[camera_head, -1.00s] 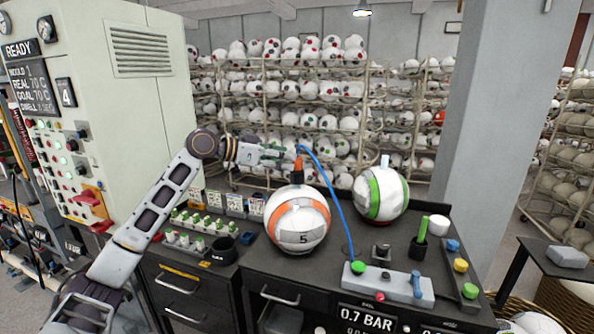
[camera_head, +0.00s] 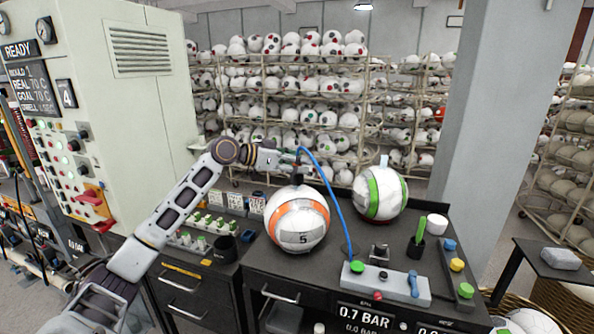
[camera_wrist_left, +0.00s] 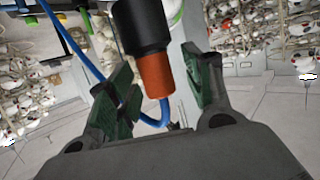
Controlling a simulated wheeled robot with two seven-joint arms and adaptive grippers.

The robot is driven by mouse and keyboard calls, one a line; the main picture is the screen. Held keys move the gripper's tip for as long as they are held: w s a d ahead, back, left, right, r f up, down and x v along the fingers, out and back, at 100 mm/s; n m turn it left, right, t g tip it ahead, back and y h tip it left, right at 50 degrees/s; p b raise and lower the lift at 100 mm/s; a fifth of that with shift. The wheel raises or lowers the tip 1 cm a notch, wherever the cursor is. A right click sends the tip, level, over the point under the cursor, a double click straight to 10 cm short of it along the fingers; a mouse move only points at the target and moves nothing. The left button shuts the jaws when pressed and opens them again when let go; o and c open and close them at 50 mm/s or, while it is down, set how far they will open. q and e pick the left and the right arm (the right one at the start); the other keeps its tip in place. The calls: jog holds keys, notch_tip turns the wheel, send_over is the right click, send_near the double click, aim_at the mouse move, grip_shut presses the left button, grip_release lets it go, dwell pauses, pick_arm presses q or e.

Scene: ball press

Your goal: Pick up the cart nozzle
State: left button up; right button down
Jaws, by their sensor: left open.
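The cart nozzle (camera_head: 296,175) is dark and stands upright on top of the white and orange ball marked 5 (camera_head: 297,218). A blue hose (camera_head: 327,178) arcs from its upper end down to the right. My left gripper (camera_head: 291,158) is at the upper part of the nozzle and hides its orange collar in the head view. In the left wrist view the black nozzle body with its orange collar (camera_wrist_left: 156,75) lies between the two green fingers of my left gripper (camera_wrist_left: 160,62). The fingers are open, with a gap visible beside the nozzle. My right gripper is not in view.
A green and white ball (camera_head: 381,193) sits to the right on the dark cart top. A grey control box (camera_head: 387,285) with coloured buttons is at the cart's front. A pale cabinet (camera_head: 150,90) stands at left, and ball racks (camera_head: 310,110) fill the back.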

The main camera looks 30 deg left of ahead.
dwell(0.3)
pick_arm(q)
grip_shut()
jog(key=shift+r, duration=0.2)
jog(key=shift+r, duration=4.85)
